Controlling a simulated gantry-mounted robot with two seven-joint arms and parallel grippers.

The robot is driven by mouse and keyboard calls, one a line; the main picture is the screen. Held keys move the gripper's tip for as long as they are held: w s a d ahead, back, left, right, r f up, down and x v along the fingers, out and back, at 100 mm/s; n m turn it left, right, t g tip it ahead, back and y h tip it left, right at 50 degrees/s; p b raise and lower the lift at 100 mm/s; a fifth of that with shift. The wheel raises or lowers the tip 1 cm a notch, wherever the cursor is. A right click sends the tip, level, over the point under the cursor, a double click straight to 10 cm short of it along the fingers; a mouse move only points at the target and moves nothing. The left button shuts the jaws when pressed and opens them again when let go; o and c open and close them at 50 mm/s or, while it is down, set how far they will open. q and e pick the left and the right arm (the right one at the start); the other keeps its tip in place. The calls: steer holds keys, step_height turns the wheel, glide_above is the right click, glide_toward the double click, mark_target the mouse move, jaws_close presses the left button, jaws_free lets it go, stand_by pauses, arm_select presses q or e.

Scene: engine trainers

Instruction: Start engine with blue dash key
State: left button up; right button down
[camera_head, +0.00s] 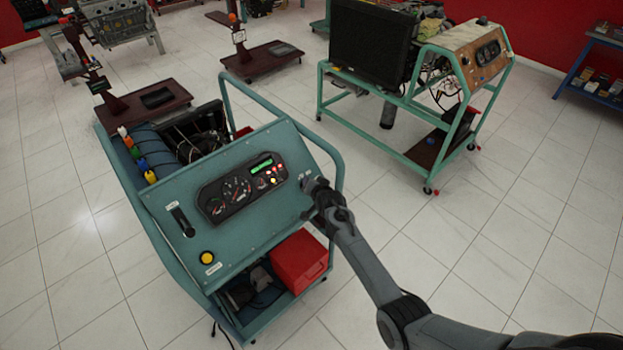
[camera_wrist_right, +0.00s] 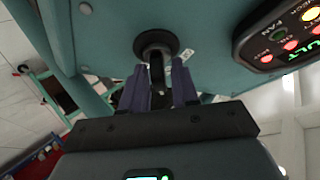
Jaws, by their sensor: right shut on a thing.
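The blue-green dash panel (camera_head: 232,195) slopes on top of a wheeled engine trainer in the middle of the head view. My right gripper (camera_head: 318,190) is at the panel's right edge. In the right wrist view, the fingers of my right gripper (camera_wrist_right: 161,88) are shut on the dark key (camera_wrist_right: 156,66), which sits at a round black ignition switch (camera_wrist_right: 157,43) on the panel. The key is mostly hidden by the gripper in the head view. The instrument cluster (camera_head: 241,188) has a lit green display and lit lamps. My left gripper is not in view.
A yellow button (camera_head: 207,257) and a slotted lever (camera_head: 182,221) are on the panel's left side. A red box (camera_head: 299,264) sits on the frame below the panel. A second green-framed trainer (camera_head: 406,121) stands behind right. The tiled floor (camera_head: 500,220) between is clear.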

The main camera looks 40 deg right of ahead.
steer(key=m+g+p, duration=0.1)
steer(key=m, duration=0.2)
steer(key=shift+m+h, duration=0.3)
steer(key=shift+f+m+g, duration=0.1)
steer(key=shift+m+g, duration=0.5)
steer(key=shift+m, duration=0.1)
steer(key=shift+s+m, duration=0.1)
steer(key=shift+m, duration=0.3)
